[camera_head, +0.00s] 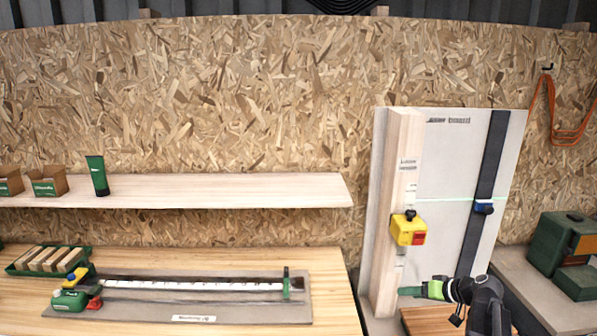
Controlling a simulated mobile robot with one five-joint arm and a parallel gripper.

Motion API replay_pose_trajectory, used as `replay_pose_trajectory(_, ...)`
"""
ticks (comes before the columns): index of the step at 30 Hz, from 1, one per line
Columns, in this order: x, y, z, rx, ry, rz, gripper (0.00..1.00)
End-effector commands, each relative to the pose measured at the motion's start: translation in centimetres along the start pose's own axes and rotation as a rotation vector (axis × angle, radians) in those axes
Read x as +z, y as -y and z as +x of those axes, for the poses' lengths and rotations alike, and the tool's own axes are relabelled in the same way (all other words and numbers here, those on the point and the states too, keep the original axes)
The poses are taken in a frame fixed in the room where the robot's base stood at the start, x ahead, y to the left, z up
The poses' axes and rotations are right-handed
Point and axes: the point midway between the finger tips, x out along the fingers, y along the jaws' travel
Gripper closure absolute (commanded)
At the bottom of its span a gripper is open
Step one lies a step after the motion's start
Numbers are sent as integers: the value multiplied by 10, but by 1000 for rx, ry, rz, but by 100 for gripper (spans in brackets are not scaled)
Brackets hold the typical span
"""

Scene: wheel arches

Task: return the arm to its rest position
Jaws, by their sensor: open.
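My gripper (408,291) shows at the lower right, with green fingers pointing left. It is at the foot of the upright wooden post (401,200). I cannot tell whether the fingertips touch the post. The jaws are open and I see nothing held in them. My dark arm (485,305) comes up from the bottom edge and bends left toward the post.
A yellow and red block (408,229) sits on the post above my gripper. A pale board (455,160) with a dark vertical strip (485,180) stands behind. A bench (240,325) and shelf (250,190) lie left. A green case (560,243) stands right.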

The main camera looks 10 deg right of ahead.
Motion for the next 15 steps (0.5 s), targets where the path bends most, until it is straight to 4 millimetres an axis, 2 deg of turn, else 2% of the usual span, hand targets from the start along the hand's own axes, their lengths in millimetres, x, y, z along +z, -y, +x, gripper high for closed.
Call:
replay_pose_trajectory(1, 23, 37, 27, -5, 106, 1, 46)
replay_pose_trajectory(3, 59, 79, 57, 21, 263, 11, 46)
replay_pose_trajectory(7, 131, 152, 90, 154, 546, 11, 46)
replay_pose_trajectory(9, 162, 178, 94, 253, 651, 5, 46)
replay_pose_trajectory(12, 189, 202, 93, 383, 738, -11, 46)
replay_pose_trajectory(15, 201, 212, 89, 467, 772, -20, 46)
